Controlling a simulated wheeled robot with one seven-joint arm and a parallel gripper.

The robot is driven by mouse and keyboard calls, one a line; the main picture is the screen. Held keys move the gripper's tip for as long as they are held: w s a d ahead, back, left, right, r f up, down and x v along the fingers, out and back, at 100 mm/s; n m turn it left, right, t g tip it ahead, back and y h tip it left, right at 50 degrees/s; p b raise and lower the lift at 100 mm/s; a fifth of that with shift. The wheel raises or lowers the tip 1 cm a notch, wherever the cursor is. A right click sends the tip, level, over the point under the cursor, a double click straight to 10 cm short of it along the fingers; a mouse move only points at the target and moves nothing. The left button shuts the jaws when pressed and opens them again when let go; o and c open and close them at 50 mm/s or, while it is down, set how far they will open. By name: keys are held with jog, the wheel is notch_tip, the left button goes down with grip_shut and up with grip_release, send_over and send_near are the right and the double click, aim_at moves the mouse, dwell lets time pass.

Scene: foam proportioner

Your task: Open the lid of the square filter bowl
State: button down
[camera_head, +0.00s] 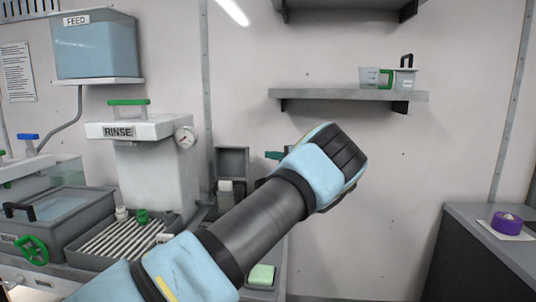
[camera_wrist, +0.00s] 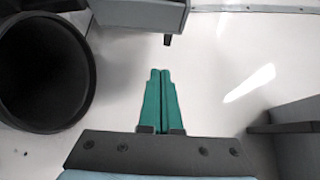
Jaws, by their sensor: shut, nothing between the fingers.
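In the head view, a square grey panel (camera_head: 232,162) stands upright behind a small grey container (camera_head: 225,190) left of my arm. It looks like a raised lid, but I cannot tell for sure that this is the square filter bowl. My forearm hides part of that area. My gripper (camera_head: 274,155) shows only its green fingertips, to the right of the panel and apart from it. In the wrist view, the green fingers of my gripper (camera_wrist: 160,100) are shut together with nothing between them. A grey box-like part (camera_wrist: 140,14) with a dark peg lies beyond the tips.
A large black round opening (camera_wrist: 42,72) is left of the fingers in the wrist view. The white RINSE unit (camera_head: 150,160) and a ribbed tray (camera_head: 125,240) stand left of my arm. A wall shelf (camera_head: 345,96) holds a small container (camera_head: 388,78). The wall below it is clear.

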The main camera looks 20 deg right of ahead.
aim_at(248, 151)
jog(key=w+a+p, duration=0.4)
jog(key=a+p, duration=0.1)
jog(key=shift+p, duration=0.35)
dwell(0.4)
jog(key=shift+f, duration=0.2)
jog(key=s+a+n+t+b, duration=0.1)
jog(key=b, duration=0.6)
jog(key=s+a+r+n+t+y+b, duration=0.1)
jog(key=s+n+b, duration=0.1)
jog(key=b, duration=0.6)
jog(key=shift+r, duration=0.3)
